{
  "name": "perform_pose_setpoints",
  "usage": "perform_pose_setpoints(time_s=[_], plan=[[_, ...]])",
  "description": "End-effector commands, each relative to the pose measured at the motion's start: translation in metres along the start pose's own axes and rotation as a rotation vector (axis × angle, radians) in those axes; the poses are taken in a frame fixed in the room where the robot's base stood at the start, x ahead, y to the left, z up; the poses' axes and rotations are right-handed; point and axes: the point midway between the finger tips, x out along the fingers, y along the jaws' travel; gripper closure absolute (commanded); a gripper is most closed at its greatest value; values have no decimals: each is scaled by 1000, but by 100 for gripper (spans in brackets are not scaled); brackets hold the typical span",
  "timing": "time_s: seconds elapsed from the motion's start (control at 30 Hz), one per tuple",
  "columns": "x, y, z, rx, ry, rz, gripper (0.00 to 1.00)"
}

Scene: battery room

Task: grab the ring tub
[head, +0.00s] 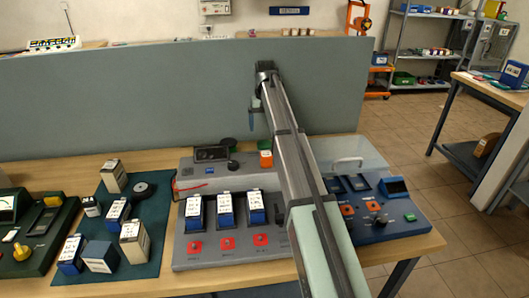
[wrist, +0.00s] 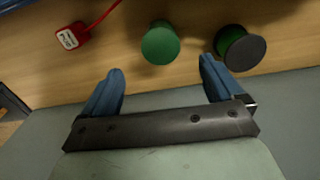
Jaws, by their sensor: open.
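My gripper (wrist: 161,66) is open and empty in the wrist view, with its two blue fingers wide apart. A green round tub-like piece (wrist: 160,43) stands on the wood just beyond the fingertips, between their lines. A dark round piece with a green side (wrist: 241,48) stands to its right, beyond the right finger. I cannot tell for sure which of them is the ring tub; no ring shows clearly. In the head view my gripper (head: 252,117) is up in front of the grey partition, and my arm hides part of the bench.
A red tag on a red lead (wrist: 70,38) lies left of the green piece. In the head view a grey console (head: 215,260) with blue batteries fills the bench middle, a blue console (head: 400,226) stands right, and a dark green mat (head: 135,272) with boxes lies left. The grey partition (head: 120,95) stands behind.

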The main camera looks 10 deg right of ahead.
Motion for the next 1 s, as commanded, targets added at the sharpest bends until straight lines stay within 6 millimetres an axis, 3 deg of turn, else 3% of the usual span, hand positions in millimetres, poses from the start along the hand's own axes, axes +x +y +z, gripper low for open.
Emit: perform_pose_setpoints(time_s=[0.3, 0.63, 1.0], plan=[[54, 0, 1, 0, -1, 0, 6], [74, 0, 0, 0, 0, 0, 6], [116, -1, -1, 0, -1, 0, 6]])
